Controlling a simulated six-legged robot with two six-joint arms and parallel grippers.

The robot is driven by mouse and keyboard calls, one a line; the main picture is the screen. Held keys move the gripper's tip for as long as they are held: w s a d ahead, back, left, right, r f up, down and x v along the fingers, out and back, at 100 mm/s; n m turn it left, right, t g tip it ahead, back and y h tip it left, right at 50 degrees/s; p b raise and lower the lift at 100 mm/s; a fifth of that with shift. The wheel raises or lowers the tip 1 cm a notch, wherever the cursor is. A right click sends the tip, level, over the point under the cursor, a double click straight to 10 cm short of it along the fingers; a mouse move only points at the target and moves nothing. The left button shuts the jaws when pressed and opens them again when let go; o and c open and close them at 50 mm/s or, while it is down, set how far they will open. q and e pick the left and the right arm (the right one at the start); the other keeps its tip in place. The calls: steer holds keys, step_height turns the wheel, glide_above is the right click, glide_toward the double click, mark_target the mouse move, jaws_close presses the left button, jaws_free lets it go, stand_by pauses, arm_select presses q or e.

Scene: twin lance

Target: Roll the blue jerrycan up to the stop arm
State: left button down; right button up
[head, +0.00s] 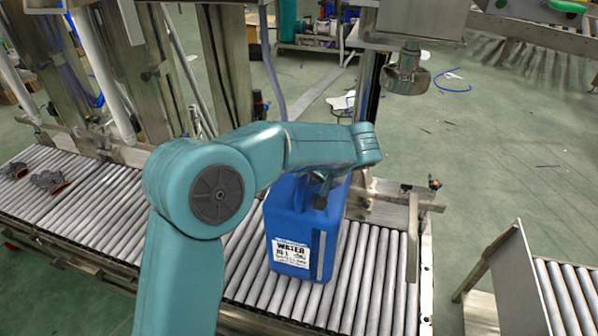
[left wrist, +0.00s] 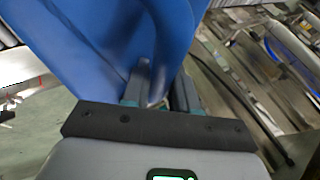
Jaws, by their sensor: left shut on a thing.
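The blue jerrycan (head: 293,222) stands upright on the roller conveyor, with a white label reading WATER on its front. My left gripper (head: 322,190) is at its top, under my teal arm, and is shut on the jerrycan's handle area; the exact grip is partly hidden. In the left wrist view the jerrycan (left wrist: 90,45) fills the upper left, and the gripper fingers (left wrist: 165,85) are against its blue body. The metal plate and bar that look like the stop arm (head: 412,240) are to the right, with bare rollers between. My right gripper is not in view.
The roller conveyor (head: 110,215) runs left to right and ends by the plate. Dark and orange small items (head: 50,182) lie on its left part. Posts and a white pipe (head: 100,70) rise behind it. A second conveyor (head: 570,290) stands at lower right, across a gap.

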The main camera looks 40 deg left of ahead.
arm_select(q)
steer(key=shift+w+d+f+p, duration=0.15)
steer(key=shift+w+d, duration=0.15)
steer(key=shift+d, duration=0.7)
steer(key=shift+w+d+r+p, duration=0.1)
steer(key=shift+w+d+p, duration=0.15)
steer(key=shift+d, duration=0.75)
steer(key=shift+w+d+f+p, duration=0.1)
steer(key=shift+w+d, duration=0.25)
steer(key=shift+d, duration=0.65)
